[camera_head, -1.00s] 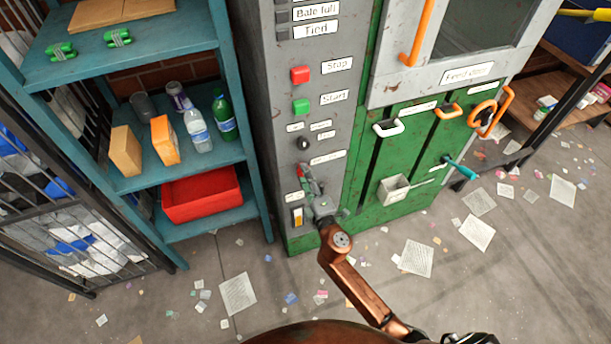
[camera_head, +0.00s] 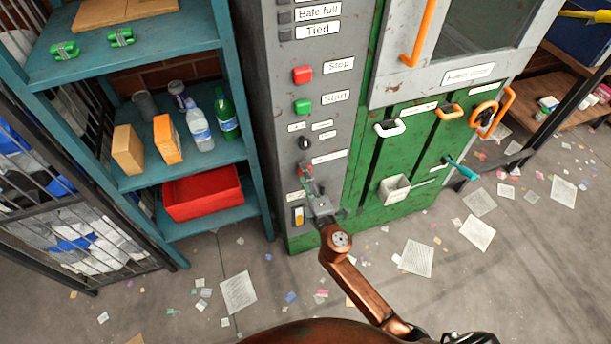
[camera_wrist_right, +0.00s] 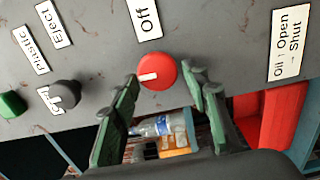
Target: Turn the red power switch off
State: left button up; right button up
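The red power switch (camera_wrist_right: 159,66) is a round red knob on the grey panel in the right wrist view. A white mark runs nearly sideways across its left half, and an "Off" label (camera_wrist_right: 148,18) sits above it there. My right gripper (camera_wrist_right: 159,82) is open, with one finger on each side of the knob and small gaps showing. In the head view the red switch (camera_head: 304,169) is small and partly hidden, with my right gripper (camera_head: 311,186) at the lower part of the panel. My left gripper is not in view.
The panel also carries a red Stop button (camera_head: 302,75), a green Start button (camera_head: 302,106) and a black knob (camera_head: 304,143). A teal shelf (camera_head: 190,165) with a red bin (camera_head: 203,193) stands left of the machine. Paper scraps lie on the floor.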

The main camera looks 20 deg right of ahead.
jog(key=shift+o, duration=0.8)
jog(key=shift+d, duration=0.1)
jog(key=s, duration=1.2)
jog(key=shift+d, duration=0.2)
